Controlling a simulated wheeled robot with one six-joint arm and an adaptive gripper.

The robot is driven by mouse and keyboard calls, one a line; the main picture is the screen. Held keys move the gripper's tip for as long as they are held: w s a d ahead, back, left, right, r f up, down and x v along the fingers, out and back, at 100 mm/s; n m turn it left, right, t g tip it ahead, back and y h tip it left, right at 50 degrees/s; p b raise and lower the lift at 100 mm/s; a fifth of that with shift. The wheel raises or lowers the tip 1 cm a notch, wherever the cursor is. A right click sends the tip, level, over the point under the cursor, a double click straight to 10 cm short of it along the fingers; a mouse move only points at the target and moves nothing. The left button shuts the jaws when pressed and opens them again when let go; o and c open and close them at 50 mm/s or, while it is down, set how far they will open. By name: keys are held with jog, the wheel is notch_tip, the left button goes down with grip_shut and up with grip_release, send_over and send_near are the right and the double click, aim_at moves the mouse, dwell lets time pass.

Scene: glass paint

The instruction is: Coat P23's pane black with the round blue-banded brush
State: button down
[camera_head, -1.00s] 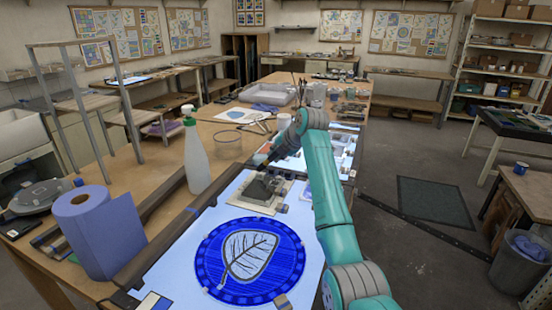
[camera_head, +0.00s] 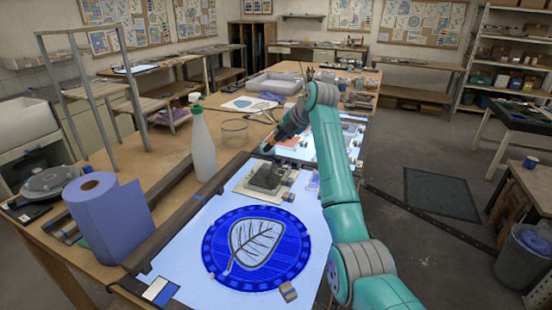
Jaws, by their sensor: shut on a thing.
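My gripper (camera_head: 277,140) is a small dark shape at the end of my teal arm, left of its wrist, above the near edge of the far lit panel. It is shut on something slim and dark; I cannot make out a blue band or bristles. A small square pane (camera_head: 267,177), dark grey across most of its face, lies in a pale beige holder (camera_head: 243,189) on the near lit panel (camera_head: 196,241). My gripper is beyond this pane, apart from it. No label P23 is readable. A round blue pane with a leaf outline (camera_head: 219,246) lies nearer.
A glass bowl (camera_head: 235,132) and a grey tray (camera_head: 276,84) are farther back. Small clips (camera_head: 288,291) sit by the round pane.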

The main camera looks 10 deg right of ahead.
jog(key=shift+f, duration=0.1)
jog(key=shift+s+a+f, duration=0.2)
jog(key=shift+s+f, duration=0.1)
jog(key=shift+f, duration=0.35)
jog(key=shift+s+a+f, duration=0.2)
jog(key=shift+s+f, duration=0.05)
jog(key=shift+f, duration=0.35)
jog(key=shift+s+a+f, duration=0.2)
jog(key=shift+s+f, duration=0.1)
jog(key=shift+f, duration=0.35)
jog(key=shift+f, duration=0.5)
jog(key=shift+w+d, duration=0.6)
jog(key=shift+w, duration=0.25)
jog(key=shift+r, duration=2.5)
